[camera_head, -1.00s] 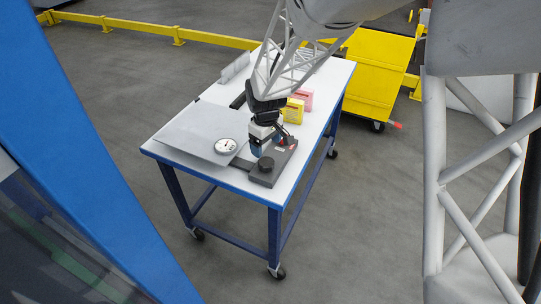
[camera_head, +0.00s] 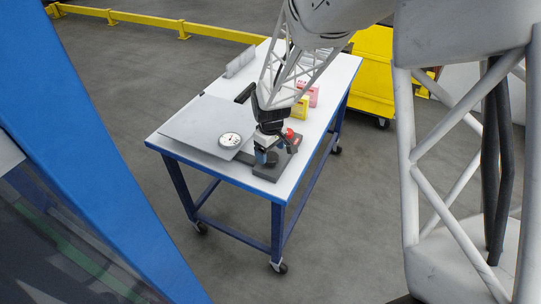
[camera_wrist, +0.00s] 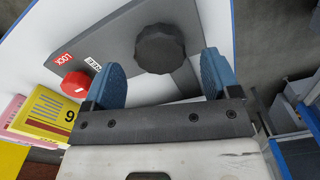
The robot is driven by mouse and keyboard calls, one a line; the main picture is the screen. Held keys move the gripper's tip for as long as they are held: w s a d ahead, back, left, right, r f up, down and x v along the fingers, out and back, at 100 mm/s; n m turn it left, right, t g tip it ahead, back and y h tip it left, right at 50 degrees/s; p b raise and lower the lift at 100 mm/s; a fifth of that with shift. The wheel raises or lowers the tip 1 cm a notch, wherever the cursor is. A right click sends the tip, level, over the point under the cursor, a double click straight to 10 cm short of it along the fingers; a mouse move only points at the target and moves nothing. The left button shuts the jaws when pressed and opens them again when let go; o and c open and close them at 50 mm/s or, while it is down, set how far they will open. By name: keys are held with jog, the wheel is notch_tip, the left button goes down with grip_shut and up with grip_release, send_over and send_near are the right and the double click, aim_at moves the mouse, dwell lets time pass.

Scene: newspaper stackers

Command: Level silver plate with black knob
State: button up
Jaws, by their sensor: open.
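The silver plate (camera_head: 190,122) lies at the left front of the table, with a round white dial gauge (camera_head: 230,140) on its right part. A dark base (camera_head: 284,168) stands to its right. In the wrist view the faceted black knob (camera_wrist: 163,48) sits on the grey base (camera_wrist: 120,42), in line with the gap between my fingers. My gripper (camera_wrist: 162,78) is open, one blue finger towards each side of the knob; I see no contact. In the head view my gripper (camera_head: 266,157) covers the knob.
A red knob (camera_wrist: 76,83) with labels, one reading LOCK, is beside the left finger. A yellow box (camera_head: 300,108) and a pink box (camera_head: 308,93) stand farther back. The white table's (camera_head: 235,180) front strip is clear.

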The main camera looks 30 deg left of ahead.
aim_at(272, 157)
jog(key=shift+f, duration=1.3)
jog(key=c, duration=0.9)
